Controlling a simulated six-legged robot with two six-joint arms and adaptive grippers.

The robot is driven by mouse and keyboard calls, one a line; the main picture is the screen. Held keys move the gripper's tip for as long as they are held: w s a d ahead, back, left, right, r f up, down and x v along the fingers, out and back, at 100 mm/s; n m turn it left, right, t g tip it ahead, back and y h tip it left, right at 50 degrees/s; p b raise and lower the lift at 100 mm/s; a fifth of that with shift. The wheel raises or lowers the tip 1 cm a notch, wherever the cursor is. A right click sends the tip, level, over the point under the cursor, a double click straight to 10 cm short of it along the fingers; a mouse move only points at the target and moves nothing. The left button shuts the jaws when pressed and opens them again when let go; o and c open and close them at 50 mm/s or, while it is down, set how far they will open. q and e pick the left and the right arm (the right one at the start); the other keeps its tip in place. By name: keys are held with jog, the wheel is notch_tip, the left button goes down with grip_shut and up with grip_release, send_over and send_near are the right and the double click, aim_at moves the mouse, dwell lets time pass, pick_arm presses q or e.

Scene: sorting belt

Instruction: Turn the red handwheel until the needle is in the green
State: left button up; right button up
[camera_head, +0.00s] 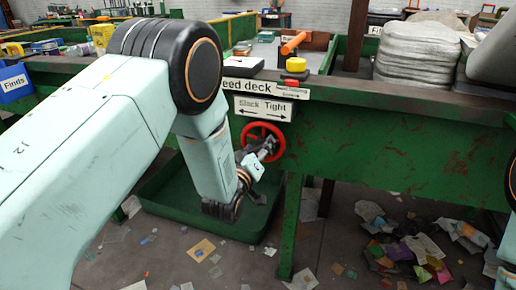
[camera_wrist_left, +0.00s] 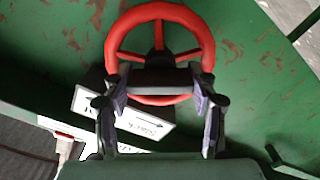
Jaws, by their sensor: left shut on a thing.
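The red handwheel (camera_head: 279,139) is mounted on the green side of the deck, below a white sign reading "Slack Tight" (camera_head: 263,108) with arrows both ways. My left gripper (camera_head: 268,149) is at the wheel, shut on its rim. In the left wrist view the handwheel (camera_wrist_left: 160,12) shows its spokes, and my left gripper's fingers (camera_wrist_left: 160,100) stand on either side of the wheel's lower part. The needle and the green zone cannot be made out in either view. My right gripper is not in view.
A green tray (camera_head: 225,228) sits on the floor under the deck. Scraps of paper litter the floor (camera_head: 410,245). A blue "Finds" bin (camera_head: 14,84) is at the left.

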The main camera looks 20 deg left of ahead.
pick_arm(q)
jog(key=c, duration=0.3)
jog(key=shift+c, duration=0.2)
jog(key=shift+m, duration=0.3)
jog(key=m+p, duration=0.1)
jog(key=m, duration=0.2)
jog(key=shift+p, duration=0.4)
jog(key=m+p, duration=0.1)
jog(key=m, duration=0.5)
jog(key=shift+d, duration=0.15)
jog(key=shift+f, duration=0.1)
jog(key=o, duration=1.1)
jog(key=shift+s, duration=0.1)
jog(key=shift+o, duration=0.3)
